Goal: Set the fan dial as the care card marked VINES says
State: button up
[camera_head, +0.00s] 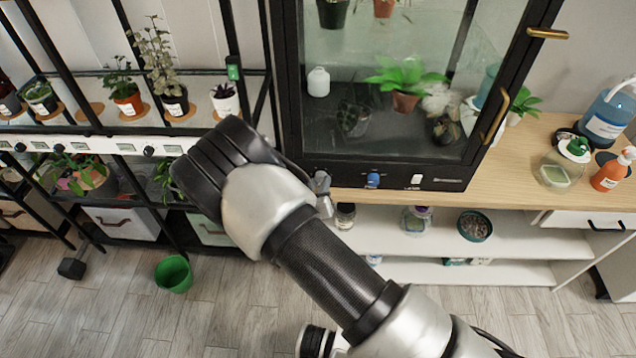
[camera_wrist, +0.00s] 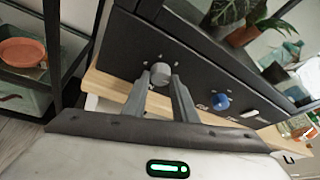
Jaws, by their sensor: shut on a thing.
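My gripper (camera_wrist: 160,92) is shut on a round grey dial (camera_wrist: 159,74) on the dark front panel of the glass plant cabinet (camera_head: 380,172). One finger is on each side of the dial. Small white marks surround the dial, too small to read. In the head view, my gripper (camera_head: 322,187) is at the panel's left end, and my wrist hides part of it. A blue knob (camera_wrist: 221,101) sits to the right of the grey dial and also shows in the head view (camera_head: 373,180). I cannot make out a card marked VINES.
A white switch (camera_head: 416,181) is farther right on the panel. The cabinet door has brass handles (camera_head: 494,116). A black plant rack (camera_head: 150,128) with small pale labels and black knobs stands left. A green bucket (camera_head: 173,274) is on the floor. Bottles (camera_head: 607,112) stand on the wooden counter.

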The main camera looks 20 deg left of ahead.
jog(key=shift+d+r+m+y, duration=0.1)
jog(key=shift+m+y, duration=0.4)
jog(key=shift+m, duration=0.3)
jog(key=shift+g, duration=0.3)
jog(key=o, duration=1)
jog(key=shift+o, duration=0.2)
jog(key=v, duration=1.7)
jog(key=shift+s+d, duration=0.15)
